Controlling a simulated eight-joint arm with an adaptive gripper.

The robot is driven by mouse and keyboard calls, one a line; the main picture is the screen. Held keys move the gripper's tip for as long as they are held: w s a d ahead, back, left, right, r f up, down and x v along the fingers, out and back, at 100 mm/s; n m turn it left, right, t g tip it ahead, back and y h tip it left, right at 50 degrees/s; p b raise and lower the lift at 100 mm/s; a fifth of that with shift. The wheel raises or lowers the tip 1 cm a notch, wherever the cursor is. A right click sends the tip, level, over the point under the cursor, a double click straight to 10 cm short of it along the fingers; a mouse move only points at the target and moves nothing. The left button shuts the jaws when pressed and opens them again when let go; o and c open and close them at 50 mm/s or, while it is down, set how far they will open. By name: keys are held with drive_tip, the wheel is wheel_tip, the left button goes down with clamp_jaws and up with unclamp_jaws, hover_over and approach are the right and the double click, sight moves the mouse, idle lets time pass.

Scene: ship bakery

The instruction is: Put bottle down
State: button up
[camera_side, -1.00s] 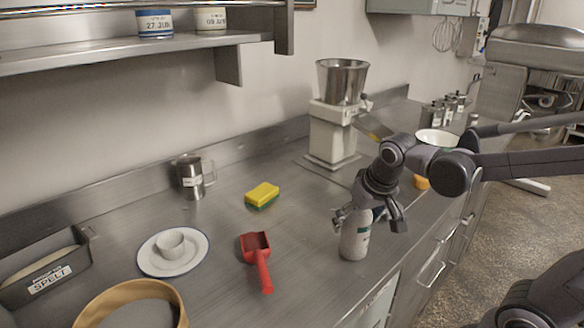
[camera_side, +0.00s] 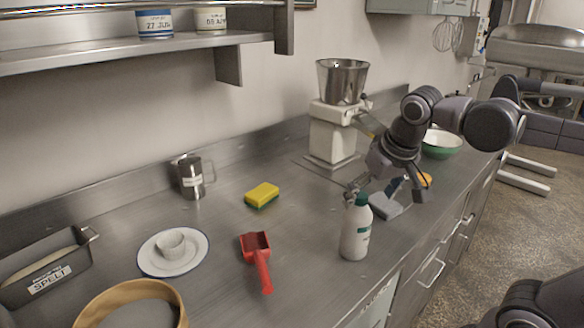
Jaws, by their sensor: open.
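A white bottle (camera_side: 355,238) with a dark green cap and a green label stands upright on the steel counter (camera_side: 310,270), near its front edge. My gripper (camera_side: 386,193) is open and empty, above and to the right of the bottle in the picture. One finger shows close to the bottle's cap; I cannot tell whether it touches.
A red scoop (camera_side: 262,268) and a yellow sponge (camera_side: 262,194) lie left of the bottle.

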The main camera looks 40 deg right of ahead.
sight(358, 219)
drive_tip(key=shift+v, duration=1.5)
drive_tip(key=shift+x, duration=6.15)
drive_tip(key=shift+s+r, duration=0.1)
drive_tip(key=shift+r, duration=0.05)
